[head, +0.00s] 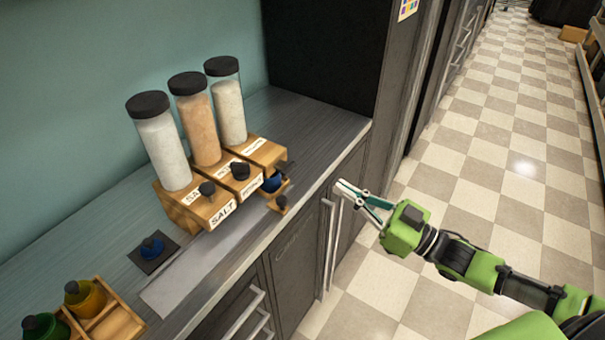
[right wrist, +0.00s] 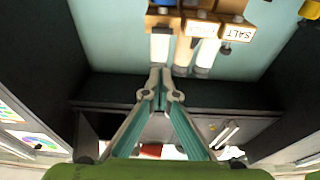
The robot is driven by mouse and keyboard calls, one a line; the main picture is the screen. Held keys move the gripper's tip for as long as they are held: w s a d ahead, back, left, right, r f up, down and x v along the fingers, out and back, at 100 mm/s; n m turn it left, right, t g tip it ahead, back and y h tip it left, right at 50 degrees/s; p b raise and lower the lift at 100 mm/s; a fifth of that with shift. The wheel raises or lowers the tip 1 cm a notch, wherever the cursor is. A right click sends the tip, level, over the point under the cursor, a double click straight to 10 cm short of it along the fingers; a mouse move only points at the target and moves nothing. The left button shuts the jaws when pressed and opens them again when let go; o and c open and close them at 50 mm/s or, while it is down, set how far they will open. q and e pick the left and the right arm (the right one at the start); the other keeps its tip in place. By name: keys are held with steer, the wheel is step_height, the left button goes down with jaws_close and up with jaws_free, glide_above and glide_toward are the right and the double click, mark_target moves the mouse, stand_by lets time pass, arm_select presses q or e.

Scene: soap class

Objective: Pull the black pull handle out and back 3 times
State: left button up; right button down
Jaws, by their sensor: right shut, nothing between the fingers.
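Three wooden dispensers stand in a row on the counter, each topped by a clear jar with a black lid. A blue container (head: 271,184) sits below the far handle. My right gripper (head: 345,189) is shut and empty, to the right of the far dispenser and apart from it, near the counter's front edge. In the right wrist view its closed fingers (right wrist: 161,78) point toward the dispensers, which appear upside down. My left gripper is not in view.
A blue container with a black top (head: 152,247) sits on a dark square at the front left. A wooden tray (head: 113,322) holds yellow and green containers. Cabinet door handles (head: 329,245) stand out below the counter edge. The checkered floor (head: 480,170) at right is open.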

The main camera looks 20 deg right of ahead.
mark_target(289, 167)
steer(key=f+p+x, duration=0.2)
steer(key=x, duration=0.8)
steer(key=shift+w+a+f, duration=0.35)
steer(key=shift+a, duration=0.05)
steer(key=shift+w+a+f+b, duration=0.15)
steer(key=shift+w+a+b, duration=0.25)
steer(key=shift+w, duration=0.1)
